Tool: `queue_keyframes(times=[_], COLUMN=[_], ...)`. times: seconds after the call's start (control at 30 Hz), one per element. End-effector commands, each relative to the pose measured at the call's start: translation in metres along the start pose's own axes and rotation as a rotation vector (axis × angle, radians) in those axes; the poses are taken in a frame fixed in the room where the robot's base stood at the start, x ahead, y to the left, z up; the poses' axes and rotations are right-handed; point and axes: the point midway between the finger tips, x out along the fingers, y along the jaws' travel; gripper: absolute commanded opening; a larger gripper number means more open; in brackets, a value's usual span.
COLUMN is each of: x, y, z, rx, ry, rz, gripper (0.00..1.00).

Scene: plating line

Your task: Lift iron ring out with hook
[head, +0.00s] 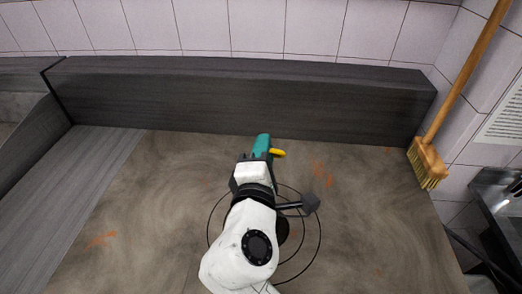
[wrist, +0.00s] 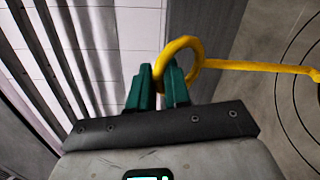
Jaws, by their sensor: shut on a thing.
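My gripper (head: 263,146) has teal fingers and is near the middle of the head view, above the brown floor. In the wrist view its fingers (wrist: 159,84) are shut on the looped end of a yellow hook (wrist: 250,65). The hook's thin shaft runs right from the loop to the picture's edge, with a small bend at its far end. Only a short yellow piece of the hook (head: 277,152) shows beside the fingers in the head view. I cannot make out an iron ring in either view.
A long dark grey block (head: 240,100) runs along the tiled wall behind the gripper. A broom (head: 428,163) leans at the right, near a metal basin (head: 497,200). Thin dark circles (head: 320,240) mark the floor around my arm. The floor at left is clear.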

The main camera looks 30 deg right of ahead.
Motion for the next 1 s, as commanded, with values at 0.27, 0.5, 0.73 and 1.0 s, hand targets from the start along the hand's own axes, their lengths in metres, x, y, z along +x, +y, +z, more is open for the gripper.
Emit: queue_keyframes(times=[0.27, 0.5, 0.73, 1.0], x=[-0.005, -0.004, -0.004, -0.003], y=[-0.013, -0.028, -0.048, -0.067], z=[-0.009, -0.012, -0.017, -0.021], rx=[0.002, 0.002, 0.001, 0.001], ry=[0.03, 0.028, 0.028, 0.027], rz=[0.043, 0.042, 0.041, 0.041], gripper=[0.0, 0.0, 0.0, 0.0])
